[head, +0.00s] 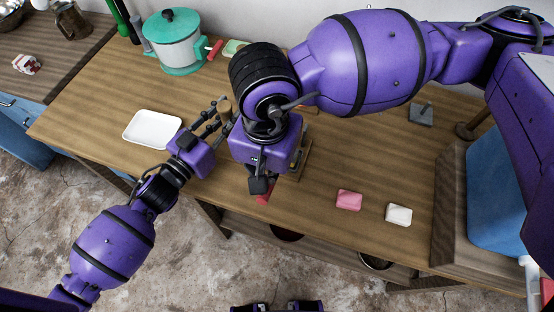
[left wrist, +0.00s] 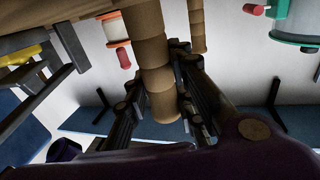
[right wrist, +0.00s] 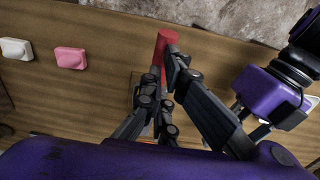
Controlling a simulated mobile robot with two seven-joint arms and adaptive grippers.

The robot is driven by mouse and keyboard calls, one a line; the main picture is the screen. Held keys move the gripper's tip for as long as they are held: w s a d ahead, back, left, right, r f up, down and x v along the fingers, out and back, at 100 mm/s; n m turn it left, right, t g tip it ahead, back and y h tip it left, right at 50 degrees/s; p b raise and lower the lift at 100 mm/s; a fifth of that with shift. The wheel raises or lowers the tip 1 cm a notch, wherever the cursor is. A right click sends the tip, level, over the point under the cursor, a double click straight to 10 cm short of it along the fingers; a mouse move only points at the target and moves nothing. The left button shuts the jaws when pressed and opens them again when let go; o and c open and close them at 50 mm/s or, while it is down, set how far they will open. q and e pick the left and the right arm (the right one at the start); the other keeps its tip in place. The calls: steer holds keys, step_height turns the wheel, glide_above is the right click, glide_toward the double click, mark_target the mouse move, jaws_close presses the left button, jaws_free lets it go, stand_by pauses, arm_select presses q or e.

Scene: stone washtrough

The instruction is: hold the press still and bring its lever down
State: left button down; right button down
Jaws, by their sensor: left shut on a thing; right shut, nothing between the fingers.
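The press is mostly hidden behind my right arm in the head view; part of its wooden frame (head: 301,160) shows. A brown wooden post (head: 225,108) stands at its left, and segmented wood fills the left wrist view (left wrist: 152,65). My left gripper (head: 218,118) is shut around this post. In the right wrist view the red handle (right wrist: 164,45) lies at the fingertips. The right fingers are shut and empty; whether they touch it is unclear.
A white tray (head: 152,127) lies left of the press, with a green-lidded pot (head: 178,45) behind. Pink soap (head: 349,200) and white soap (head: 399,214) lie right along the front. A blue basin (head: 495,190) stands far right. The table's front right is otherwise mostly clear.

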steer(key=shift+s+f, duration=0.1)
steer(key=shift+f, duration=1.15)
arm_select(q)
steer(key=shift+d, duration=0.1)
arm_select(e)
steer(key=shift+r, duration=0.15)
step_height(320, 180, up, 9)
arm_select(q)
steer(key=c, duration=1.4)
jaws_free()
steer(key=v, duration=1.2)
